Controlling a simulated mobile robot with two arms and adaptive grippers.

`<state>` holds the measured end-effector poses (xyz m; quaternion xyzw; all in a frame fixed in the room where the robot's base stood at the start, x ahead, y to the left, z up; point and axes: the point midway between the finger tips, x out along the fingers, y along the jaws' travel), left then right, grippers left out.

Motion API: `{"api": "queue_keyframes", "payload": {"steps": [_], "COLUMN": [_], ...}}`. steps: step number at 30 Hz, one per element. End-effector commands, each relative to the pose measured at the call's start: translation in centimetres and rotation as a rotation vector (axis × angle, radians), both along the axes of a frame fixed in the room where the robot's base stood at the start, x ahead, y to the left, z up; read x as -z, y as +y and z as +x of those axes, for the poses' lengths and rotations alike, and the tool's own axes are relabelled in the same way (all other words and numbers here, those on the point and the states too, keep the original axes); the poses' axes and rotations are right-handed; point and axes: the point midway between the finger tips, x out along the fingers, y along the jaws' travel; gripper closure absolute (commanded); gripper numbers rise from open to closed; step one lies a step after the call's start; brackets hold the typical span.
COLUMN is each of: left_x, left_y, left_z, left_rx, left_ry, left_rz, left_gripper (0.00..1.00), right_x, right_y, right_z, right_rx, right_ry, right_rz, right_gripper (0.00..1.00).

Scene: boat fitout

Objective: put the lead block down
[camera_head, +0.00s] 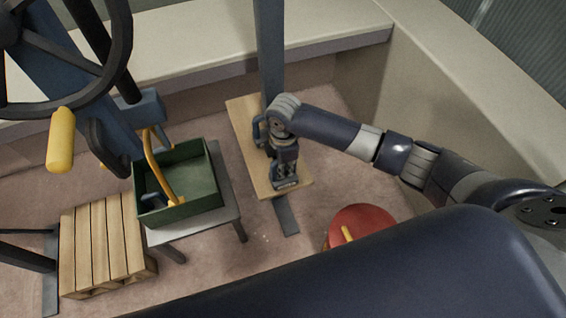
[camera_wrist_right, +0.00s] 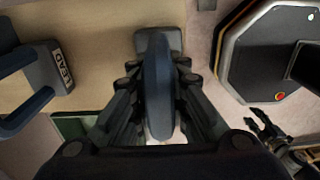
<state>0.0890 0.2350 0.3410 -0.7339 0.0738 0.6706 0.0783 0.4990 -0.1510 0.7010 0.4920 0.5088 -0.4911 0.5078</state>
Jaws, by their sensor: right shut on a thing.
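My right gripper (camera_head: 286,184) is over the near end of a wooden bench top (camera_head: 250,140), pointing down. In the right wrist view its fingers (camera_wrist_right: 157,95) are shut on the blue-grey handle of a block (camera_wrist_right: 158,40), whose dark end shows beyond the handle. I cannot tell whether this block touches the wood. A second blue-grey block with a handle and a "LEAD" label (camera_wrist_right: 62,68) stands on the wood beside it; in the head view it shows left of my wrist (camera_head: 259,131). A small dark claw in the right wrist view (camera_wrist_right: 265,128) looks like my left gripper; its opening is unclear.
A green box (camera_head: 190,207) holding a yellow-handled thing stands on a grey table (camera_head: 226,212) left of the bench. A slatted wooden crate (camera_head: 100,240) is further left. A red stool (camera_head: 348,220) stands near right. A blue post (camera_head: 270,50) rises behind the bench.

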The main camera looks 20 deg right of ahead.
Motion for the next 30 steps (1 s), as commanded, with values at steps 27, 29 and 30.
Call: {"api": "queue_keyframes", "payload": {"steps": [27,29,30], "left_x": [0.02,0.02,0.02], "left_y": [-0.01,-0.01,-0.01], "left_z": [0.0,-0.01,-0.01], "left_rx": [-0.001,-0.001,-0.001], "left_ry": [-0.001,0.0,0.0], "left_rz": [0.0,0.0,0.0], "left_gripper": [0.6,0.6,0.6], "right_x": [0.44,0.43,0.42], "right_y": [0.05,0.05,0.05], "right_z": [-0.05,-0.04,-0.03], "right_rx": [-0.001,0.0,0.0], "right_ry": [0.0,0.0,0.0], "right_rz": [0.001,0.001,0.001], "right_gripper": [0.65,0.65,0.65]}}
